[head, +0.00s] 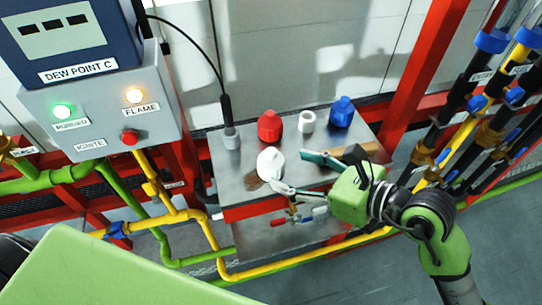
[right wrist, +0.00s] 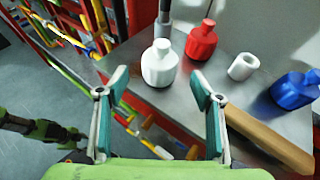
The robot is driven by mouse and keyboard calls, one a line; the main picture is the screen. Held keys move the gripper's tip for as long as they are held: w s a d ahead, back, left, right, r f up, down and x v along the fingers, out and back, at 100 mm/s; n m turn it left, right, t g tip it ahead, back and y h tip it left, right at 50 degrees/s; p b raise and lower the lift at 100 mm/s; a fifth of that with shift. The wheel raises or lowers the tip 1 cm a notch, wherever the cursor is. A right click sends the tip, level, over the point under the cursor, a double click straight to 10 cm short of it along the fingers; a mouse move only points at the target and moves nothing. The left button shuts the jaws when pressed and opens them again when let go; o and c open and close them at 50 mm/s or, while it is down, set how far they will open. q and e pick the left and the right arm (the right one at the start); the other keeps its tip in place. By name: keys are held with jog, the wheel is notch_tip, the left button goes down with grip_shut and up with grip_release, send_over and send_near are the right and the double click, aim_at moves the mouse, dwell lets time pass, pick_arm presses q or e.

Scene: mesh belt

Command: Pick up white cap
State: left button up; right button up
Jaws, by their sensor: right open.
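A white bottle-shaped piece with a narrow top (head: 270,163) stands upright at the front left of the metal shelf. It also shows in the right wrist view (right wrist: 159,64), beyond the gap between my fingertips. A short white hollow cylinder (head: 307,122) stands farther back; its open top shows in the right wrist view (right wrist: 243,66). Which of the two is the cap I cannot tell for sure. My right gripper (head: 291,171) is open and empty, its fingers spread just to the right of the white bottle-shaped piece. My left gripper is not in view.
A red bottle-shaped piece (head: 269,127) and a blue one (head: 341,112) stand at the back of the shelf (head: 238,150). A brown wooden bar (right wrist: 268,138) lies by my right finger. A grey probe (head: 230,130) stands at the left. Pipes run below.

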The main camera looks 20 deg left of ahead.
aim_at(273, 162)
jog(key=shift+x, duration=1.05)
jog(key=shift+w+a+f+p, duration=0.1)
jog(key=shift+w+a+p, duration=0.15)
jog(key=shift+a+p, duration=0.2)
jog(key=p+x, duration=0.1)
jog(key=x, duration=0.2)
jog(key=shift+a+f, duration=0.2)
jog(key=shift+a, duration=0.05)
jog(key=shift+w+a+f, duration=0.2)
jog(key=shift+a+f, duration=0.05)
jog(key=shift+a, duration=0.15)
jog(key=c, duration=1.2)
